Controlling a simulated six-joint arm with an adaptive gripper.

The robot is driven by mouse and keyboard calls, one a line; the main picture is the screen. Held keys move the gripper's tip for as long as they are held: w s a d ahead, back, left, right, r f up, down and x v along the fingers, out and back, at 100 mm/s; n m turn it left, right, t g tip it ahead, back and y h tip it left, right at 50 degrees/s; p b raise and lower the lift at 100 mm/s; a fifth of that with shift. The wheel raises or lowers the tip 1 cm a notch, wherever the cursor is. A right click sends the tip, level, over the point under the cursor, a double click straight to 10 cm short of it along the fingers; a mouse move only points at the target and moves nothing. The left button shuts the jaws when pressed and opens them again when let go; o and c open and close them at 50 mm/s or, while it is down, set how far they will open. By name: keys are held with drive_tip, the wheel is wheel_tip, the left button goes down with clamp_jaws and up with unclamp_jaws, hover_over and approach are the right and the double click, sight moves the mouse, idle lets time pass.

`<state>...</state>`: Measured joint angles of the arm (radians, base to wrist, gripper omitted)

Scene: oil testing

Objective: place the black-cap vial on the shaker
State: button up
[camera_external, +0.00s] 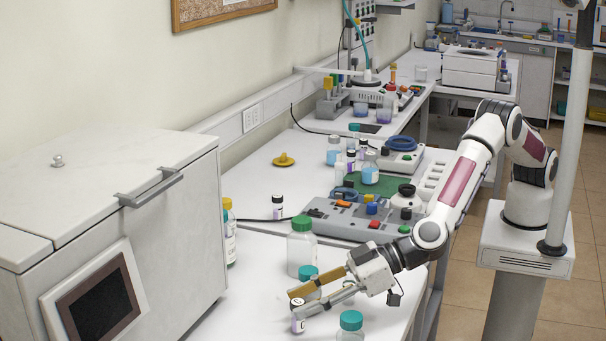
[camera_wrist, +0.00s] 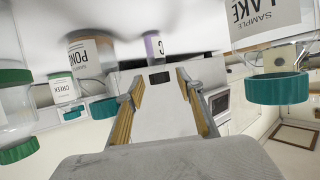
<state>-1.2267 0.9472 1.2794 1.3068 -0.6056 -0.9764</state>
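A small vial with a dark cap and a purple-and-white label (camera_external: 298,322) stands on the white bench just beyond my fingertips. Another black-cap vial (camera_external: 278,207) stands farther back. A grey bench device with coloured parts (camera_external: 345,219) is behind; I cannot tell whether it is the shaker.
A green-cap bottle (camera_external: 301,252) and teal-cap bottles (camera_external: 307,280) (camera_external: 351,326) stand close around my gripper. A large white cabinet (camera_external: 120,210) borders the left. A yellow object (camera_external: 284,161) lies on the bench farther back, with clear surface near it.

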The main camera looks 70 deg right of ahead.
drive_tip(key=shift+r, duration=0.15)
drive_tip(key=v, duration=1.2)
idle(0.4)
idle(0.5)
